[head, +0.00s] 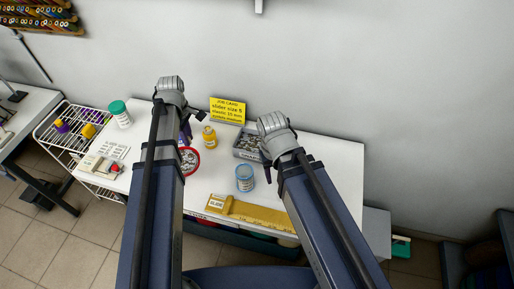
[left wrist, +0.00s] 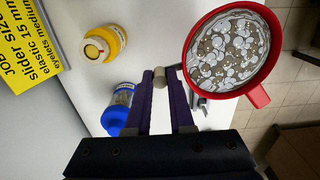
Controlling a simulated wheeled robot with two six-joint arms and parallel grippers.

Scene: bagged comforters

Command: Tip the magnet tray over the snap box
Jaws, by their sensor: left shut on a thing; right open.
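The magnet tray (head: 190,160) is a round red dish holding many silvery pieces, partly hidden by my left arm in the head view. In the left wrist view the tray (left wrist: 262,92) is at the right. My left gripper (head: 187,130) has purple fingers, shut on a small tan peg at the tray's rim (left wrist: 160,77). The peg appears to belong to the tray. I cannot tell how high the tray is. The snap box (head: 244,153) is a grey box with small pieces inside, right of the tray. My right gripper (head: 267,172) is open, just in front of it.
A blue jar (head: 245,178) stands in front of the box. A yellow ruler (head: 260,214) lies near the front edge. A yellow job card (head: 228,110) stands behind. A blue-lidded jar (left wrist: 120,110) shows in the wrist view.

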